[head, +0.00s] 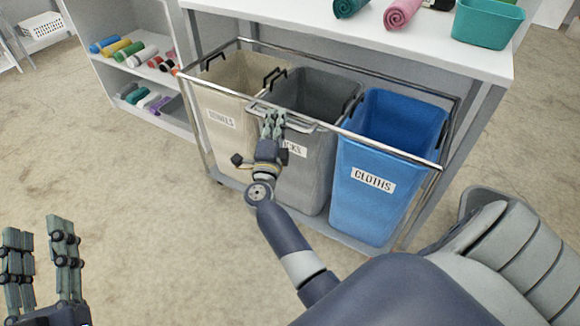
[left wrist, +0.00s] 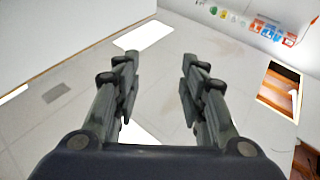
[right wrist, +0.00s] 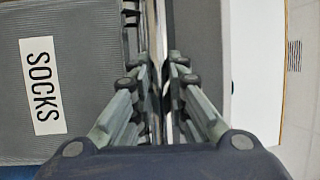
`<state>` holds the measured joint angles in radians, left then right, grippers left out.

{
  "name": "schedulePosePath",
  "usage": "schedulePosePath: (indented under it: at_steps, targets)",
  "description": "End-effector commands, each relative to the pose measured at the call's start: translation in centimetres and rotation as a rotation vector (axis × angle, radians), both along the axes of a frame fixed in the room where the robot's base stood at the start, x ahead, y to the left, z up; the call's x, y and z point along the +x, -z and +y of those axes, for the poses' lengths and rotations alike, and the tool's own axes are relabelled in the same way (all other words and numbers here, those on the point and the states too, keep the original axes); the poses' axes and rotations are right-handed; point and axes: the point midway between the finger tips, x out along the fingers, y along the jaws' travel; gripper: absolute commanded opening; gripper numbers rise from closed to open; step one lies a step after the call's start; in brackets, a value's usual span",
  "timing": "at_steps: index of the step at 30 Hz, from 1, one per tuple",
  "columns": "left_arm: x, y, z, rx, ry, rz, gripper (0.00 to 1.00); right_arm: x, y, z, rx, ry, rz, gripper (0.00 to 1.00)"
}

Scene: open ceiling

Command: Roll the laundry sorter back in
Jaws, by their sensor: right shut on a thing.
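The laundry sorter is a wheeled metal frame (head: 424,160) holding a beige bin (head: 228,100), a grey bin (head: 312,100) labelled SOCKS and a blue bin (head: 385,140) labelled CLOTHS. It stands under a white table, partly beneath its top. My right gripper (head: 273,118) is shut on the sorter's front handle (head: 305,126), in front of the grey bin. In the right wrist view the bar (right wrist: 158,60) runs between the fingers, beside the grey bin (right wrist: 80,40). My left gripper (head: 42,250) is open and empty at the lower left, away from the sorter; its fingers stand apart in the left wrist view (left wrist: 158,85).
The white table (head: 350,35) bears rolled towels and a teal tub (head: 487,25). A white shelf (head: 135,75) with several coloured rolls stands to the left. The floor in front of the sorter is clear at left.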

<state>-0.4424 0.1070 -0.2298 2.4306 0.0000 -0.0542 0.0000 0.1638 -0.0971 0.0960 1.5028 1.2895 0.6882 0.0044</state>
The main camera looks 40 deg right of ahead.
Motion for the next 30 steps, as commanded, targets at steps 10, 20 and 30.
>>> schedulePosePath:
  at_steps: [10,20,30]
  targets:
    - [0.4,0.9,0.0,0.015,-0.002,0.052,0.39,1.1,-0.2,-2.8,-0.003,0.002,-0.002,0.0]
    - [0.4,1.2,0.1,0.019,-0.005,0.065,0.39,2.0,-0.1,-4.9,-0.001,0.002,-0.002,0.0]
    - [0.4,1.1,0.1,0.018,-0.004,0.059,0.39,2.1,-0.1,-5.1,-0.001,0.002,-0.001,0.0]
